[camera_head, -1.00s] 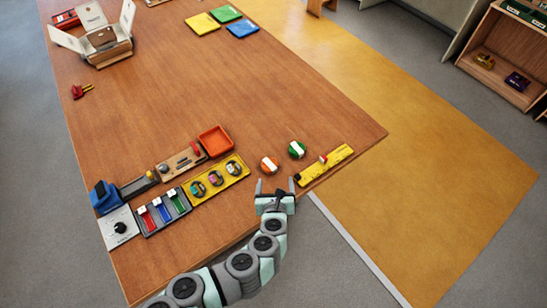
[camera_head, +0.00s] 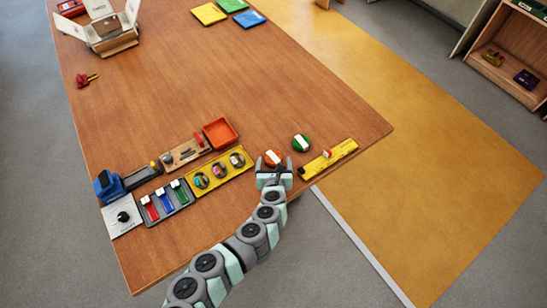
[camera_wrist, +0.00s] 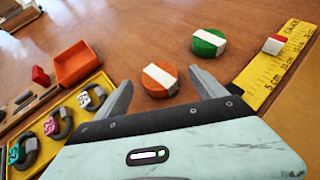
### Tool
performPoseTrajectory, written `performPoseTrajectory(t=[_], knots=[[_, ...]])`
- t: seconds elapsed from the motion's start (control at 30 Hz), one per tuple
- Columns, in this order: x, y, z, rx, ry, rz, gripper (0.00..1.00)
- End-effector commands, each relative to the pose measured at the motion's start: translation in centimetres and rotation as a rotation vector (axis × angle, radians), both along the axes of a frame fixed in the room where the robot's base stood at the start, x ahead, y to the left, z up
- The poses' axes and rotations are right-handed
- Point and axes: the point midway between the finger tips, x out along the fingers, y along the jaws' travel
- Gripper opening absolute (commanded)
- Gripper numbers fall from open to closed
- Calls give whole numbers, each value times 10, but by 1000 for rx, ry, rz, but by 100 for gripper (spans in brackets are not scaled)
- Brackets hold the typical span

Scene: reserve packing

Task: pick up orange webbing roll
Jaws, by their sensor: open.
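The orange webbing roll (camera_head: 272,158) is a short round roll with a white band, lying on the wooden table near its front edge. In the wrist view the orange roll (camera_wrist: 160,79) sits just beyond and between the open fingertips. My gripper (camera_head: 274,169) is open and empty, low over the table, right in front of the roll. In the wrist view the two fingers of my gripper (camera_wrist: 160,88) are spread on either side of the roll's near side. I cannot tell whether either finger touches it.
A green roll with a white band (camera_head: 301,143) lies behind and right. A yellow ruler (camera_head: 328,160) with a small red-and-white piece lies to the right. A yellow tray (camera_head: 232,170) with several rings and an orange bin (camera_head: 220,133) stand left.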

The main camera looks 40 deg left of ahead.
Motion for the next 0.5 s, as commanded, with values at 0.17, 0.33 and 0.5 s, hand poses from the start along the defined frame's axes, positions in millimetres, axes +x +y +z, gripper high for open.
performPoseTrajectory(t=[0.17,0.33,0.5], knots=[[12,13,-8,0,-3,4,80],[16,18,-13,1,1,3,80],[16,18,-14,2,2,1,80]])
